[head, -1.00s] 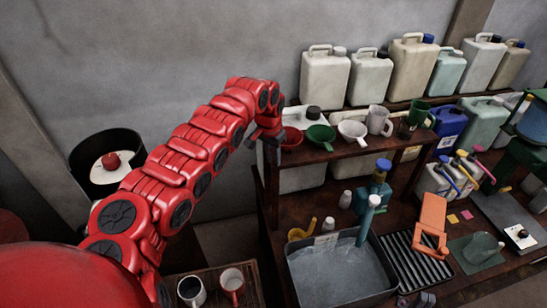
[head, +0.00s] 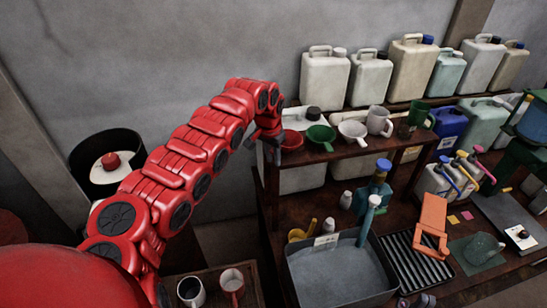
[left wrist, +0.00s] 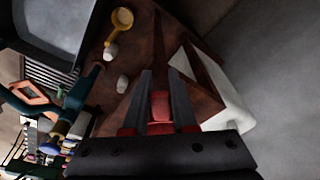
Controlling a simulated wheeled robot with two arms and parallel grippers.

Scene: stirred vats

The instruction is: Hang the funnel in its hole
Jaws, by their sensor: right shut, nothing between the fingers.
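The red funnel (head: 292,141) is at the left end of the upper shelf, beside the green funnel (head: 321,136) and the white funnel (head: 352,130). My left gripper (head: 271,152) is at the shelf's left end, touching the red funnel's left side. In the left wrist view the fingers stand on both sides of a red handle (left wrist: 160,106) and look closed on it. The bowl is mostly hidden behind the palm there. I cannot tell whether the funnel sits fully in a hole. My right gripper is not in view.

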